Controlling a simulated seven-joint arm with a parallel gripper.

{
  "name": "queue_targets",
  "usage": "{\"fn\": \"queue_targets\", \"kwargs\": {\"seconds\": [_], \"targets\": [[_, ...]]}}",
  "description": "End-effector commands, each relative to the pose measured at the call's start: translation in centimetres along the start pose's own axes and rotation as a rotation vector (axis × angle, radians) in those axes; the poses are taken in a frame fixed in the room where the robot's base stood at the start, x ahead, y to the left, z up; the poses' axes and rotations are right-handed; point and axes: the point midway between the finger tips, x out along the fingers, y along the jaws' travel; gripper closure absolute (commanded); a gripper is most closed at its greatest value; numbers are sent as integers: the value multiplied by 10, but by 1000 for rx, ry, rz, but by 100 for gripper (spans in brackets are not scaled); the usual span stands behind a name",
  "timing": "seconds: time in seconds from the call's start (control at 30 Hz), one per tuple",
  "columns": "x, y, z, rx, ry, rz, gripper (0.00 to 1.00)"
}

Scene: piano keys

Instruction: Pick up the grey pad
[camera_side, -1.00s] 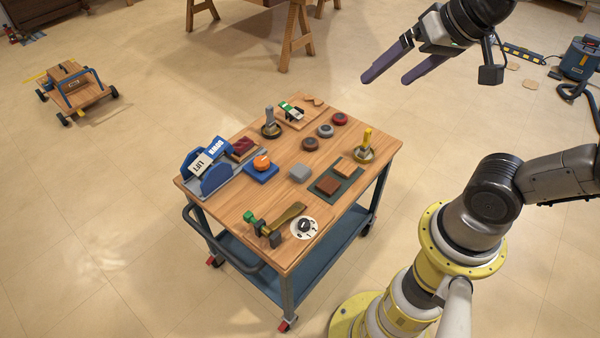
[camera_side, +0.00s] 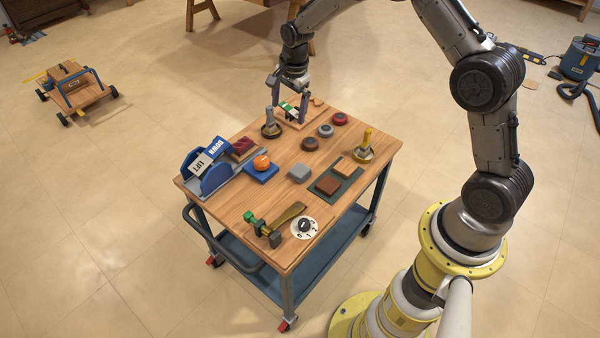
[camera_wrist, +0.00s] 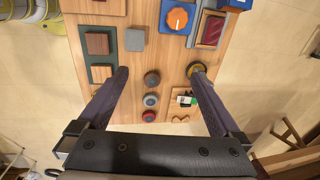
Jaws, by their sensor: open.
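The grey pad (camera_side: 299,173) is a small square block lying on the wooden top of the cart, near its middle. It also shows in the wrist view (camera_wrist: 135,40), at the upper left, beside the green mat. My gripper (camera_side: 290,112) is open and empty, pointing down over the far end of the cart top, around or above the green and white switch. In the wrist view the gripper's fingers (camera_wrist: 160,72) are wide apart, and the pad lies beyond the left fingertip, not between them.
A blue block with an orange knob (camera_side: 261,166) stands left of the pad. A green mat with brown blocks (camera_side: 348,184) lies to its right. Round brown, grey and red buttons (camera_side: 325,131) sit behind it. Upright levers (camera_side: 366,142) rise from the top. A dial (camera_side: 304,228) is in front.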

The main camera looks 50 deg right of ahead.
Motion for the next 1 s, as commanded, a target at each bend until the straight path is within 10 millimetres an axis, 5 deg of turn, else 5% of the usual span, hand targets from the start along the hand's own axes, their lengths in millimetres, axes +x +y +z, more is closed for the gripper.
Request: {"fn": "queue_targets", "kwargs": {"seconds": [0.1, 0.2, 0.7, 1.0], "targets": [[52, 17, -5, 12, -12, 88, 0], [77, 32, -6, 19, -19, 139, 0], [154, 53, -7, 24, -24, 169, 0], [177, 57, -6, 24, -23, 167, 0]]}}
